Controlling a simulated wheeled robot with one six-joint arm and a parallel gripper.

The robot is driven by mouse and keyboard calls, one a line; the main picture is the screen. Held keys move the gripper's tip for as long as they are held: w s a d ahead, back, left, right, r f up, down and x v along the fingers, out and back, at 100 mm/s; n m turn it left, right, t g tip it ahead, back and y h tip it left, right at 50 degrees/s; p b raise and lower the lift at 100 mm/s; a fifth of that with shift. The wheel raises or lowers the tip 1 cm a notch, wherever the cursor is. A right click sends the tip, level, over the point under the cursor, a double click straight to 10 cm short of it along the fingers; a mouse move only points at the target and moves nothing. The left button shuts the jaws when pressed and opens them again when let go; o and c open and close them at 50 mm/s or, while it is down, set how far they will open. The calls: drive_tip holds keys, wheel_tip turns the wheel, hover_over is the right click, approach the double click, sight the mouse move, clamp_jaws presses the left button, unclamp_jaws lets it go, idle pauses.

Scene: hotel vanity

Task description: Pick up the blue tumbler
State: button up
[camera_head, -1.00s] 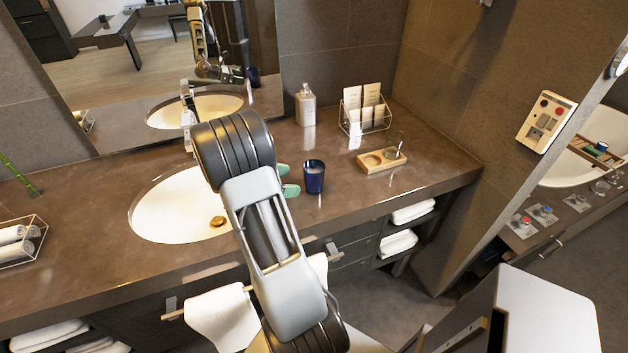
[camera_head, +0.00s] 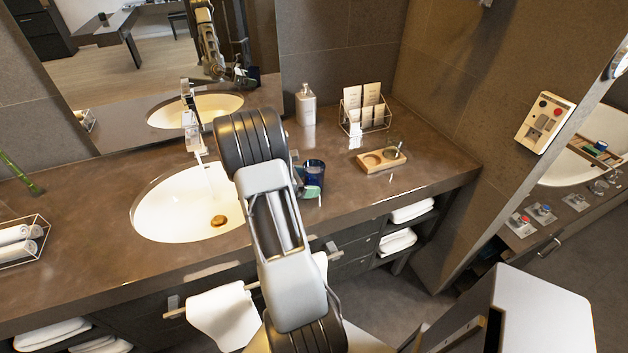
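The blue tumbler (camera_head: 316,167) stands upright on the brown counter, right of the sink. My gripper (camera_head: 309,180) is at the tumbler, coming in from its left. One green fingertip covers the lower front of the tumbler. The other finger is mostly hidden behind my arm and the tumbler, so I cannot tell whether the fingers touch it or how far apart they are. The tumbler still appears to rest on the counter.
A wooden tray (camera_head: 370,167) with a glass lies to the right. A wire card holder (camera_head: 353,129) and a soap bottle (camera_head: 306,106) stand behind. The sink (camera_head: 160,205) and faucet (camera_head: 193,130) are on the left. Counter (camera_head: 435,165) is clear at far right.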

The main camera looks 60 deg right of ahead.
drive_tip(key=c, duration=1.2)
drive_tip(key=shift+r, duration=0.1)
drive_tip(key=shift+c, duration=0.2)
